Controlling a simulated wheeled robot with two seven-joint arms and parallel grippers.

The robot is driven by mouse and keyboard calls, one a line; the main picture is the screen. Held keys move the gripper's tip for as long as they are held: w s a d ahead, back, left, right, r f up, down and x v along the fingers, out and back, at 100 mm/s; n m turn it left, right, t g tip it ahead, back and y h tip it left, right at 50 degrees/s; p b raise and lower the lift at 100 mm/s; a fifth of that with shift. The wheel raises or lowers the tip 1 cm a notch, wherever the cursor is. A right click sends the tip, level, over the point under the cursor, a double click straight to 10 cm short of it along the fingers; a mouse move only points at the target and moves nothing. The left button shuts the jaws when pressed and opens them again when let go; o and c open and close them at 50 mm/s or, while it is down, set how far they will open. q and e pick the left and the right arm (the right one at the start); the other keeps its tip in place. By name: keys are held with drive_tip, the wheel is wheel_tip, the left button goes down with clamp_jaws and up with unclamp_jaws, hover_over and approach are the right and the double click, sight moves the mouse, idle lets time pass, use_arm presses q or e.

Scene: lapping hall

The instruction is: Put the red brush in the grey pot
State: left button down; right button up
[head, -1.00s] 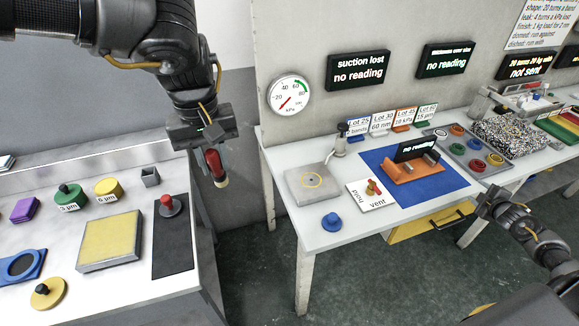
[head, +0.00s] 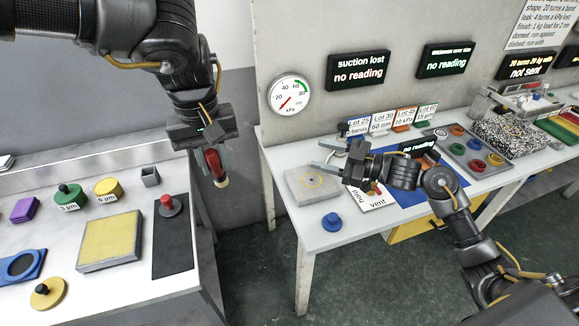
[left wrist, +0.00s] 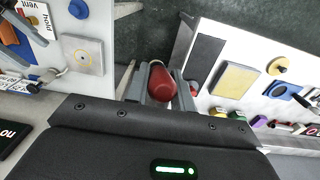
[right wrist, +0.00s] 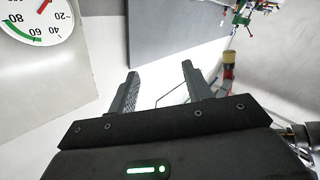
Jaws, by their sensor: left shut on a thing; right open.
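The red brush (head: 213,165) hangs in my left gripper (head: 211,150), its pale tip pointing down. It is in the air over the gap between the two tables. In the left wrist view the brush (left wrist: 161,86) sits between the two fingers of my left gripper (left wrist: 160,78). The small grey pot (head: 150,177) stands at the back right of the left table, to the left of and apart from the brush. My right gripper (head: 318,155) is open and empty above the right table, near a grey plate; its spread fingers (right wrist: 158,85) show in the right wrist view.
The right table holds a grey plate (head: 300,190), a blue knob (head: 332,222) and a blue mat (head: 400,200).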

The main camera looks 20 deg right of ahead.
drive_tip(key=s+a+r+n+g+y, duration=0.2)
drive_tip(key=s+a+r+g, duration=0.15)
drive_tip(key=a, duration=0.25)
drive_tip(key=s+a+r+n+g+y, duration=0.1)
drive_tip(key=s+a+r+n+g, duration=0.15)
drive_tip(key=s+a, duration=0.3)
approach(219, 176)
drive_tip(key=r+x, duration=0.1)
drive_tip(key=x, duration=0.6)
drive_tip(key=shift+w+a+r+y, duration=0.2)
drive_tip(key=shift+w+y, duration=0.1)
drive_tip(key=shift+w, duration=0.2)
drive_tip(key=c, duration=0.9)
use_arm(q)
drive_tip(key=c, duration=1.6)
unclamp_jaws()
use_arm(e)
clamp_jaws()
use_arm(q)
drive_tip(key=o, duration=0.5)
